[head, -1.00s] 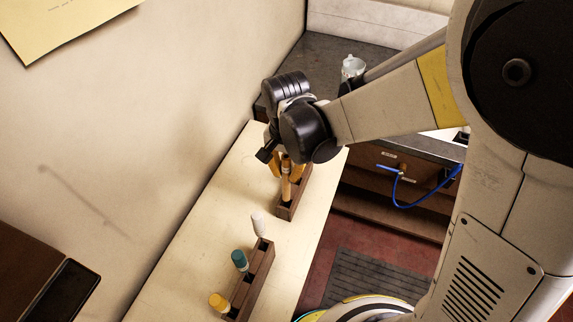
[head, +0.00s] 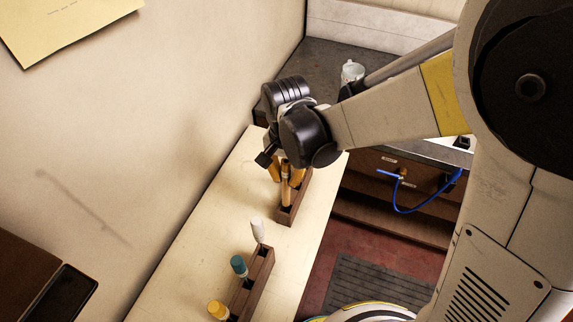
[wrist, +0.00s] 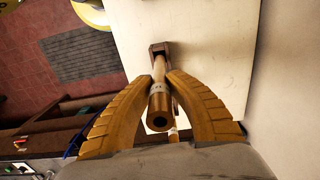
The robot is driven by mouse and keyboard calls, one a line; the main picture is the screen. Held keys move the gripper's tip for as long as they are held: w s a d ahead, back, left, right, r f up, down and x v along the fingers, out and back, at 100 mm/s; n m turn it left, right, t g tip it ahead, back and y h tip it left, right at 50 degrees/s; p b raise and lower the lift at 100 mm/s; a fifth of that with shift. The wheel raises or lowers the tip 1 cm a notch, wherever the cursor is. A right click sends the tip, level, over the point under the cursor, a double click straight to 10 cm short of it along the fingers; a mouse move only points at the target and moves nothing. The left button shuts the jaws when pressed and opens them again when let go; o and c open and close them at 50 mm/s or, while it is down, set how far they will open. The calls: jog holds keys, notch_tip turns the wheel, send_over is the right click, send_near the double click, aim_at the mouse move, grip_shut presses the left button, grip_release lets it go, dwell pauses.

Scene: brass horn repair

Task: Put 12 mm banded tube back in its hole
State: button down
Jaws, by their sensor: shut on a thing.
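My gripper (wrist: 162,80) is shut on a brass-coloured tube (wrist: 160,108) with a pale grey band; its open bore faces the wrist camera. In the head view my gripper (head: 277,160) is over the farther wooden block (head: 294,211) on the cream bench, and the banded tube (head: 285,188) shows below it. The tube's lower end is close to the block; I cannot tell whether it is inside a hole. Another yellowish tube (head: 298,176) shows just right of it. My wrist and fingers hide much of the block's top.
A nearer wooden block (head: 257,278) holds white (head: 257,229), teal (head: 239,266) and yellow (head: 218,309) handled items. The cream bench (head: 195,260) runs along the wall. Drawers with a blue hose (head: 398,205) stand to the right, and a clear jar (head: 351,73) sits on the dark counter.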

aim_at(286, 196)
jog(key=shift+f+b, duration=4.3)
jog(key=shift+f, duration=0.5)
jog(key=c, duration=1.3)
grip_release()
jog(key=shift+r, duration=0.15)
notch_tip(286, 196, up, 12)
jog(key=shift+f, duration=0.1)
jog(key=shift+d, duration=0.15)
jog(key=s+d+f+n+t+b, duration=0.1)
jog(key=s+d+n+t+b, duration=0.1)
jog(key=d, duration=0.8)
jog(key=s+d+f+n+t+b, duration=0.1)
jog(key=s+d+t+b, duration=0.3)
jog(key=d, duration=0.6)
jog(key=shift+s+d+n+t, duration=0.3)
jog(key=shift+s+n+t, duration=0.1)
jog(key=shift+s+t, duration=0.15)
